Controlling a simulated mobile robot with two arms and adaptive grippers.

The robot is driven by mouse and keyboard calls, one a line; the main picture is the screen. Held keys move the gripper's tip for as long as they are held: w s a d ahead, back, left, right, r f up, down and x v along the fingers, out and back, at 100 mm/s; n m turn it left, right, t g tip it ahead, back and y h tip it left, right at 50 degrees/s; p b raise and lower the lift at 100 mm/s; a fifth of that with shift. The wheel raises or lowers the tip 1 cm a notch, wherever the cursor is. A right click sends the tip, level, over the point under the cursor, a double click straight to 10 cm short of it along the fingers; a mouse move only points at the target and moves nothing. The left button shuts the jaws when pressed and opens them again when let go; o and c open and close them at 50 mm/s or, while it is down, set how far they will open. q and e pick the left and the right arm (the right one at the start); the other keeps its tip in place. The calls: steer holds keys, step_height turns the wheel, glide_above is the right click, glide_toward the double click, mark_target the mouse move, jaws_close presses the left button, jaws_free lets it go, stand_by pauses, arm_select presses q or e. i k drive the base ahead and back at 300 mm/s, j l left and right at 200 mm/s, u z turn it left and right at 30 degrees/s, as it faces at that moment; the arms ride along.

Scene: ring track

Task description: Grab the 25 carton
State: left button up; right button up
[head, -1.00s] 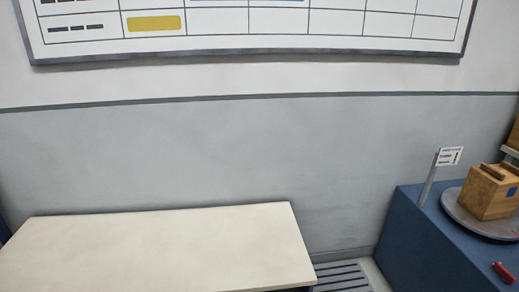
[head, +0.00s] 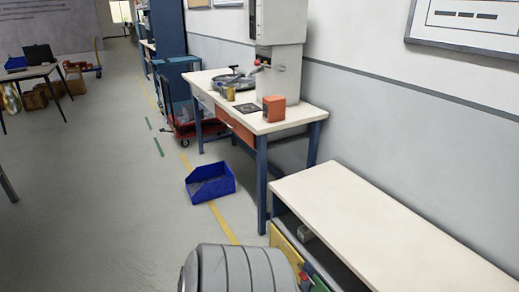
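No carton with a readable 25 shows in the head view. Several small brown boxes (head: 34,99) sit on the floor at the far left, under and beside a dark-legged table; they are too small for any marking to be read. Neither my left nor my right gripper is in view.
A pale bench (head: 390,225) runs along the right wall. Behind it, a blue-legged worktable (head: 300,118) bears an orange block (head: 273,108) and a tall grey machine (head: 280,70). A blue bin (head: 210,184) and a red cart (head: 196,126) stand on the floor. The floor at left is mostly clear.

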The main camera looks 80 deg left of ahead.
mark_target(304, 235)
steer(key=u, duration=2.1)
